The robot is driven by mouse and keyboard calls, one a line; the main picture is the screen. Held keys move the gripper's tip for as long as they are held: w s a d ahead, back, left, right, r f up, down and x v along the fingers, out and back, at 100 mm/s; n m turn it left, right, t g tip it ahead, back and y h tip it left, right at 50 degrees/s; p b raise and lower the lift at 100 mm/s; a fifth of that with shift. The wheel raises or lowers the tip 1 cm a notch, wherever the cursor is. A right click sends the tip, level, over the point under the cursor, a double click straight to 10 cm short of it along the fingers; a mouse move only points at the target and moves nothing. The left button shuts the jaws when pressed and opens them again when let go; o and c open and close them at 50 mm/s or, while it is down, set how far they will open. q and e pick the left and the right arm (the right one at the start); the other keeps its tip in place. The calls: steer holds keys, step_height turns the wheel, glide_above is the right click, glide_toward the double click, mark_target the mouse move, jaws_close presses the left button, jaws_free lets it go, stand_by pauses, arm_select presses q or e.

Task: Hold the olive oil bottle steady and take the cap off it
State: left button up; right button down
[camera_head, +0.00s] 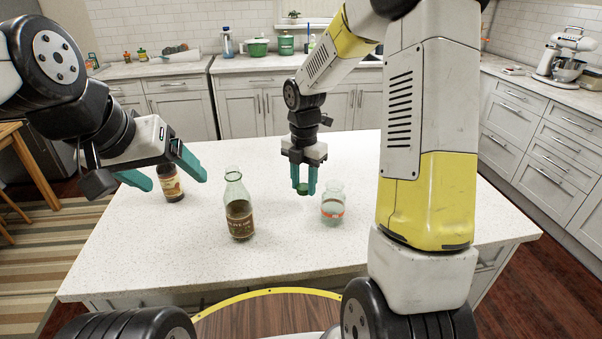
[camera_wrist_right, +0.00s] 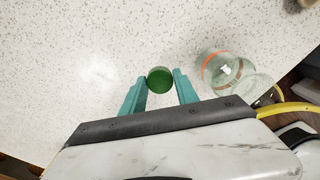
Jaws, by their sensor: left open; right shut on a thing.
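The olive oil bottle (camera_head: 239,218) stands upright on the white counter, clear glass with dark contents and a label. Its neck is bare on top. My left gripper (camera_head: 177,181) is open, to the left of the bottle and apart from it. My right gripper (camera_head: 303,189) is shut on a green cap (camera_head: 302,190), to the right of the bottle and above the counter. In the right wrist view the round green cap (camera_wrist_right: 159,80) sits between the teal fingertips of the right gripper (camera_wrist_right: 160,77).
A clear glass jar (camera_head: 332,209) with an orange band stands just right of my right gripper; it also shows in the right wrist view (camera_wrist_right: 221,70). The front of the white counter (camera_head: 170,255) is bare.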

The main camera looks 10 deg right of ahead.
steer(key=w, duration=0.1)
steer(key=w+d, duration=0.1)
steer(key=w, duration=0.1)
steer(key=w+d, duration=0.1)
steer(key=shift+w+d+f, duration=0.15)
steer(key=shift+f, duration=1.85)
steer(key=shift+f, duration=0.15)
steer(key=c, duration=0.9)
jaws_free()
